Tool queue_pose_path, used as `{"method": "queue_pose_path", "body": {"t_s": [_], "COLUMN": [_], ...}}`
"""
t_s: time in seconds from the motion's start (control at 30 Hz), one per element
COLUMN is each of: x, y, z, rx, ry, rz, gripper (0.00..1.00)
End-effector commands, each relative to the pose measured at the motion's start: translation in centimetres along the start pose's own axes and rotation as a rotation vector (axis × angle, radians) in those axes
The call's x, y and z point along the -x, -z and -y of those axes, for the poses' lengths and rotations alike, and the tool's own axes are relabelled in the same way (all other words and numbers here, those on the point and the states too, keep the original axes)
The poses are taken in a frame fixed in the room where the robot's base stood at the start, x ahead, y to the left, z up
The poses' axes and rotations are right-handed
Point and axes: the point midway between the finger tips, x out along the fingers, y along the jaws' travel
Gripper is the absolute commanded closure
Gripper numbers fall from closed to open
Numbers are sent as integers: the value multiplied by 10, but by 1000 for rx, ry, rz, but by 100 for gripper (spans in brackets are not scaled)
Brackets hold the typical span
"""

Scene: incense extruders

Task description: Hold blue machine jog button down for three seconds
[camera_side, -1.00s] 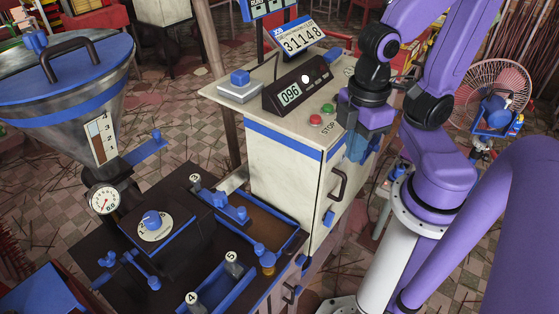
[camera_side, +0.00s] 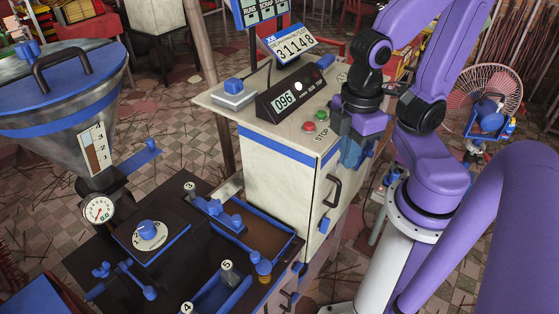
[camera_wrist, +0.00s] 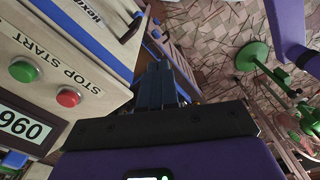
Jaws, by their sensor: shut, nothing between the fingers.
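The white control cabinet with a blue stripe (camera_side: 285,160) stands in the middle of the side view. A green button (camera_side: 321,115) and a red button (camera_side: 308,127) lie at the right of the top. They also show in the wrist view as green (camera_wrist: 23,70) and red (camera_wrist: 68,97), beside START and STOP lettering. My gripper (camera_side: 350,158) is beside the cabinet's right edge, pointing down, apart from the buttons. Its fingers (camera_wrist: 160,80) are shut and empty.
A dark display reading 096 (camera_side: 284,100) stands between the blue button and the green and red ones. A tilted counter panel (camera_side: 290,45) rises behind it. The extruder bench with blue clamps (camera_side: 215,210) and a hopper (camera_side: 65,90) are at left. A fan (camera_side: 490,100) is at right.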

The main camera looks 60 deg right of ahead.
Motion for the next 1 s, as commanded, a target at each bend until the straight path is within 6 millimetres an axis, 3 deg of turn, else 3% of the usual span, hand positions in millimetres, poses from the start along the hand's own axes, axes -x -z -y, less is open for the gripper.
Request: {"method": "queue_pose_path", "body": {"t_s": [0.17, 0.5, 0.77, 1.0], "x": [20, 120, 177, 170], "y": [3, 5, 5, 8], "z": [0, 1, 2, -15], "rx": [1, 2, 1, -160], "ry": [0, 0, 0, 35], "rz": [-9, -12, -7, 25], "gripper": [100, 100, 100, 100]}}
